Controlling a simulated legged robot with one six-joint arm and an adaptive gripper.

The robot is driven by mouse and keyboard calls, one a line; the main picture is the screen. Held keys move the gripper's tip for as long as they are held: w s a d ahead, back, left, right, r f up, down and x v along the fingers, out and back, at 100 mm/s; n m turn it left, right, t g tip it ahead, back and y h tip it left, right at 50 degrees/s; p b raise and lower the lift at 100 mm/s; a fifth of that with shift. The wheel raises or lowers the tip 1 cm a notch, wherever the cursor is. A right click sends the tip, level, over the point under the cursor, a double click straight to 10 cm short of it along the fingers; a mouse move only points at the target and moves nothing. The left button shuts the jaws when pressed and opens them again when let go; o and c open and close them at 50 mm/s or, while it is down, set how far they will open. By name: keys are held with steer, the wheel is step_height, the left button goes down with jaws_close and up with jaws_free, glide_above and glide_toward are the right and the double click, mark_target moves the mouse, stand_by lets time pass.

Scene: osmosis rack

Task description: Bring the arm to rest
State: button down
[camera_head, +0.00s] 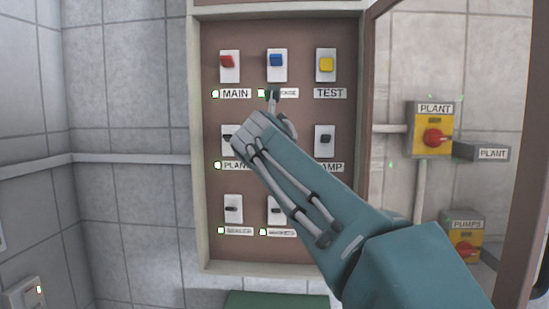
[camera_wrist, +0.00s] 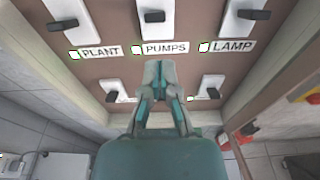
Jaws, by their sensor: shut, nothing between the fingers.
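My gripper (camera_wrist: 158,72) is shut and empty in the wrist view, its tips in front of the brown switch panel just below the PUMPS label (camera_wrist: 165,48). In the head view my teal arm reaches up from the lower right, and my gripper (camera_head: 273,98) points at the panel below the blue switch (camera_head: 277,60). It partly covers the label there. The arm hides the middle switch of the second row in the head view. I cannot tell whether the fingertips touch the panel.
The panel (camera_head: 215,182) holds a red switch (camera_head: 227,61), a yellow switch (camera_head: 326,64) and several black ones. Several green lights glow beside labels. An open door frame (camera_head: 527,215) stands at the right. Beyond it are yellow boxes with red knobs, PLANT (camera_head: 434,114) and PUMPS (camera_head: 462,226).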

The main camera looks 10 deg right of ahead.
steer(key=shift+s+a+r, duration=0.45)
steer(key=shift+s+r, duration=0.15)
steer(key=shift+s, duration=0.05)
steer(key=shift+s+a+r, duration=0.4)
steer(key=shift+s+r, duration=0.2)
steer(key=shift+d, duration=0.1)
steer(key=s+d+f+m+g+y, duration=0.1)
steer(key=s+f+m+g, duration=0.3)
steer(key=s+f+m, duration=1.1)
steer(key=s+d+f+m+g+y, duration=0.1)
steer(key=s+f+m+g+y, duration=0.3)
steer(key=s+f+m, duration=1.2)
step_height(320, 180, down, 7)
steer(key=shift+f+m+g, duration=0.2)
steer(key=shift+m+g, duration=0.5)
steer(key=shift+g, duration=0.1)
